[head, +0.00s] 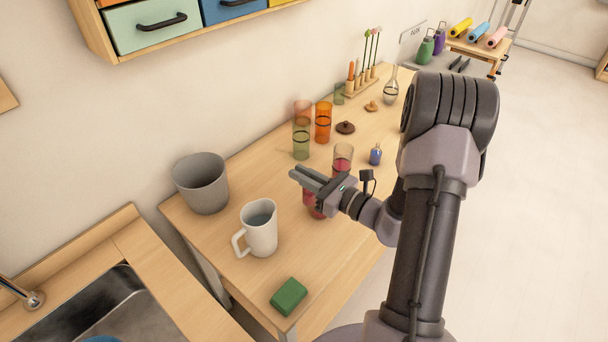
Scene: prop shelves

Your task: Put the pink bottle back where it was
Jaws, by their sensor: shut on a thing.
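My gripper (308,179) is over the wooden table, its two grey fingers pointing left and closed on the pink bottle. The pink-red body of the bottle (312,208) shows just below the fingers, and much of it is hidden by the gripper. Whether its base touches the table cannot be told. A clear pink glass shape with a dark band (343,156) shows just behind the gripper; its lower part is hidden, and I cannot tell if it is a separate vessel.
On the table (235,290) stand a grey bin (201,183), white mug (261,230), green block (289,296), green glass (301,140), orange glass (323,122), small blue bottle (375,155) and brown lid (345,128). Bare tabletop lies between mug and glasses.

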